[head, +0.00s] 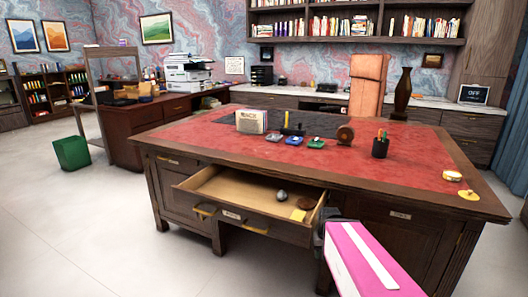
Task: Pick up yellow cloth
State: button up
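A small flat yellow piece (298,215) lies in the open desk drawer, near its front right part; it looks like a folded cloth or a note, too small to tell. Another yellow, flat, irregular thing (469,195) lies on the desk top at the near right corner. I cannot tell for sure which of the two is the cloth. A pink and white part of my own arm shows at the bottom right, in front of the desk. My gripper's fingers do not show, so its state is hidden.
The drawer (225,190) stands pulled out and also holds a grey ball (281,195) and a brown round thing (306,203). The desk (370,160) bears a pen cup (380,147), small coloured trays and a tape-like roll (452,176).

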aim_at(297, 216)
jog(key=l+u, duration=0.1)
jog(key=l, duration=0.3)
jog(key=k+l+u, duration=0.1)
jog(key=l, duration=0.25)
jog(key=k+l+u, duration=0.1)
jog(key=l, duration=0.3)
jog(key=k+l+u, duration=0.1)
jog(key=l, duration=0.25)
jog(key=k+l+u, duration=0.1)
jog(key=l, duration=0.3)
jog(key=i+j, duration=0.15)
jog(key=j, duration=0.15)
jog(key=i+j, duration=0.15)
jog(key=j, duration=0.1)
